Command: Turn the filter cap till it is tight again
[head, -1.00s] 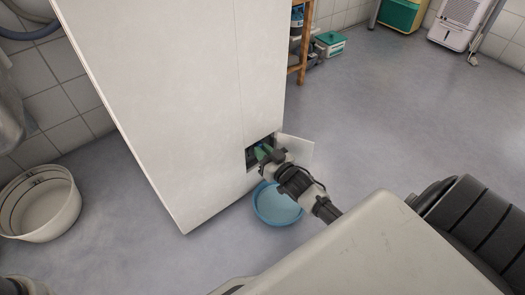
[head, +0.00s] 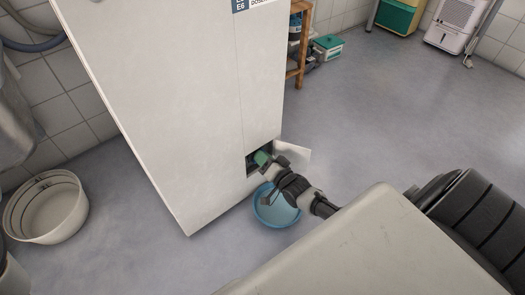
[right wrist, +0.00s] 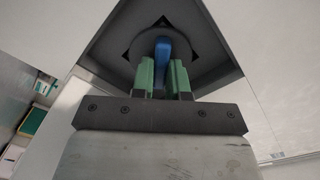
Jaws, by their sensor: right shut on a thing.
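The filter cap (right wrist: 162,56) shows in the right wrist view as a blue grip bar in front of a dark round disc, inside a dark square recess. In the head view the recess (head: 251,166) is low in the white machine (head: 180,110). My right gripper (right wrist: 163,72) has green fingers on both sides of the blue bar and is shut on it. In the head view the right gripper (head: 263,158) reaches into the recess and mostly hides the cap. How tight the cap is cannot be told. My left gripper is not in view.
A small open flap (head: 294,155) stands right of the recess, close to my right wrist. A blue basin (head: 268,213) sits on the floor below. A white tub (head: 47,225) stands at the left. The floor at the right is clear.

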